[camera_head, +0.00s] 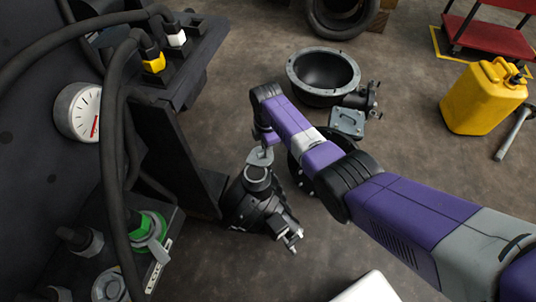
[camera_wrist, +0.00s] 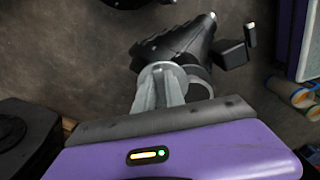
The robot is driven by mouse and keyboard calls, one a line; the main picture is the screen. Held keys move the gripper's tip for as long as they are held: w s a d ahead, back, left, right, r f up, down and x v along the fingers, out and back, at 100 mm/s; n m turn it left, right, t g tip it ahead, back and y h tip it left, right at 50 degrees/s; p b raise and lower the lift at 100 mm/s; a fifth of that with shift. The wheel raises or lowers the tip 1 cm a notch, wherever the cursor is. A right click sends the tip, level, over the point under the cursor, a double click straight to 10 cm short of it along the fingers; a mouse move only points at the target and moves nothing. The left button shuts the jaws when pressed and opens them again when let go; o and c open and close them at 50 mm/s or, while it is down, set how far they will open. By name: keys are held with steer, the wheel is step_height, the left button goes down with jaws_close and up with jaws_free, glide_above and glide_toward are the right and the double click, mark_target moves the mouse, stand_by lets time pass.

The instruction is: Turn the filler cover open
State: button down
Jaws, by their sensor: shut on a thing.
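A black unit (camera_head: 260,203) with a round neck lies on the floor below the dark panel in the head view. A grey winged piece (camera_head: 260,157), which looks like the filler cover, sits over its neck. My gripper (camera_head: 264,142) reaches down to this piece from above and is shut on it. The fingertips are largely hidden, and I cannot tell how far the cover is turned.
A dark panel with hoses, a gauge (camera_head: 78,111) and a green-ringed fitting (camera_head: 150,225) stands close on the left. Behind are a grey round housing (camera_head: 322,72) and a tyre (camera_head: 340,14). A yellow canister (camera_head: 483,97) is at right.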

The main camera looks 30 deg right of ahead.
steer(key=w+n+b, duration=0.2)
steer(key=n, duration=0.1)
steer(key=shift+w+a+f+n, duration=0.1)
steer(key=shift+w+f+n, duration=0.1)
steer(key=shift+n, duration=0.1)
steer(key=shift+w+a+r+n+b, duration=0.1)
steer(key=shift+w+a+n+b, duration=0.15)
steer(key=shift+w+n+b, duration=0.45)
steer(key=shift+w+a+r+n+b, duration=0.1)
steer(key=shift+w+a+n+b, duration=0.15)
steer(key=shift+n+b, duration=0.75)
steer(key=c, duration=1.4)
jaws_free()
steer(key=shift+r, duration=0.1)
step_height(320, 180, up, 8)
steer(key=p, duration=0.3)
steer(key=shift+f+p, duration=0.2)
steer(key=shift+p, duration=0.15)
